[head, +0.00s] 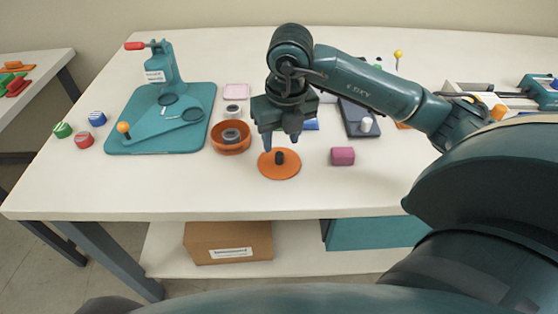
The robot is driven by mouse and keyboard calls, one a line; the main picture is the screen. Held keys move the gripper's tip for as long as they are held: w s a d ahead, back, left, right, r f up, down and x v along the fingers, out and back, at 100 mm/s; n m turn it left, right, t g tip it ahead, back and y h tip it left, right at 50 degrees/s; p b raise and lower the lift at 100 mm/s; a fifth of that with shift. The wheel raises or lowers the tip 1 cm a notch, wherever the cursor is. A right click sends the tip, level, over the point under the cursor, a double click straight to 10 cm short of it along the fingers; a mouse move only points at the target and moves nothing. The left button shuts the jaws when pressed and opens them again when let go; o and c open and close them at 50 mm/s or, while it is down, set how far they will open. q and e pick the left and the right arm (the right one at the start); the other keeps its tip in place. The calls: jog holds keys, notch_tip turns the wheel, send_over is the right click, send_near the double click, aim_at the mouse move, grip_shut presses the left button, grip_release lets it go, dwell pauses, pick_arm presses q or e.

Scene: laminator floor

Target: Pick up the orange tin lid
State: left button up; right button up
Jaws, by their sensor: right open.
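The orange tin lid (279,171) lies flat on the white table near its front edge. It is a round disc with a dark knob (280,157) at its middle. My right gripper (281,143) points down just above the lid, with its two fingertips on either side of the knob's top as seen from here. The jaws are open and hold nothing. Whether the fingertips touch the lid cannot be told. My left gripper does not show.
An orange bowl (231,149) with grey rings stands left of the lid, beside a teal press (160,132). A magenta block (342,156) lies to the right, and a dark grey box (359,122) behind it. The table's front strip (200,196) is clear.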

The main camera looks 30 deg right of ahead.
aim_at(280, 154)
jog(key=f, duration=0.5)
jog(key=shift+w+f, duration=0.1)
jog(key=shift+w, duration=0.3)
jog(key=shift+c, duration=0.2)
grip_shut()
